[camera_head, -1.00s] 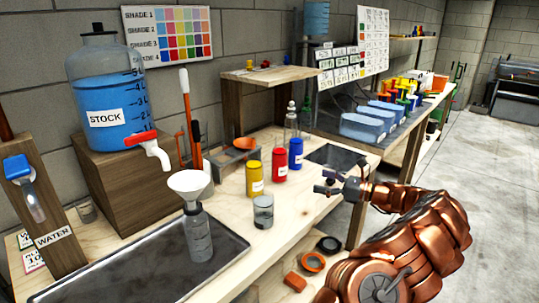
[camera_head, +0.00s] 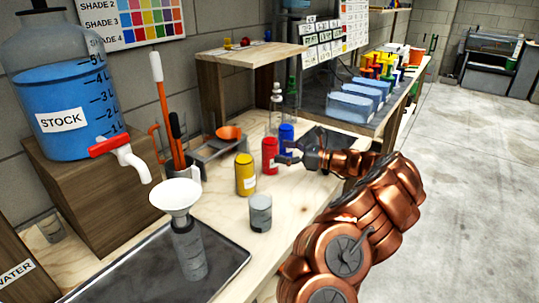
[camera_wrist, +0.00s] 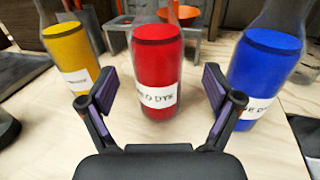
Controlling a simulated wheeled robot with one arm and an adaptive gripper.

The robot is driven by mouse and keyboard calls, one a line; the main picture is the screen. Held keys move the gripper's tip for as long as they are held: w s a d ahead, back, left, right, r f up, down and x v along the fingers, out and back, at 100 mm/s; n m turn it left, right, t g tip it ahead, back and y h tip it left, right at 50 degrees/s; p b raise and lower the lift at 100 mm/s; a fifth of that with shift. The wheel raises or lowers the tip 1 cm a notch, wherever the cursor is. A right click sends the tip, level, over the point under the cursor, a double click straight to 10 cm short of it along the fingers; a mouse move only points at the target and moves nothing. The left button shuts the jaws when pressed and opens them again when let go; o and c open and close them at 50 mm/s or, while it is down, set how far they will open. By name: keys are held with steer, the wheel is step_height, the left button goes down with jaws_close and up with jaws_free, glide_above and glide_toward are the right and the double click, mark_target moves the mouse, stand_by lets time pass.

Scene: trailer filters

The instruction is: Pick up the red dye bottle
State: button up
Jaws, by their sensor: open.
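The red dye bottle (camera_head: 270,157) stands upright on the wooden bench, between a yellow bottle (camera_head: 245,175) and a blue bottle (camera_head: 286,139). In the wrist view the red dye bottle (camera_wrist: 157,75) is centred, its white label reading "RED DYE" partly cut off. My gripper (camera_head: 283,153) is close to its right side in the head view. In the wrist view my gripper (camera_wrist: 158,88) is open, with one finger on each side of the red bottle's lower part. Whether the fingers touch it cannot be told. The yellow (camera_wrist: 70,62) and blue (camera_wrist: 265,75) bottles flank the fingers.
An orange dish (camera_head: 229,132) lies behind the bottles. A clear bottle (camera_head: 276,112) stands just behind the red one.

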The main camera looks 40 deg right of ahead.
mark_target(270, 149)
steer(key=x, duration=0.4)
steer(key=shift+w+a+r, duration=0.1)
steer(key=shift+a+r, duration=0.05)
steer(key=shift+a, duration=0.05)
steer(key=shift+c, duration=0.2)
steer(key=c, duration=1.5)
